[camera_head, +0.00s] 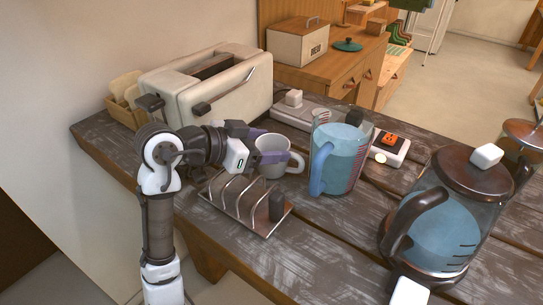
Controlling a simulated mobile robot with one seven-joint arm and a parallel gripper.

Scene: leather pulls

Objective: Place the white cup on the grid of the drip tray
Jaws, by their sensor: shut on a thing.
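No drip tray with a grid can be made out for certain. A flat grey piece (309,115) with a white block on it lies behind the cup, partly hidden by the jug.
A wire rack (238,207) stands right in front of the cup. A blue-filled measuring jug (337,165) is close on the right. A cream toaster (207,85) stands behind my arm. A large glass press pot (440,225) stands at the right. Bare boards lie at front centre (325,245).

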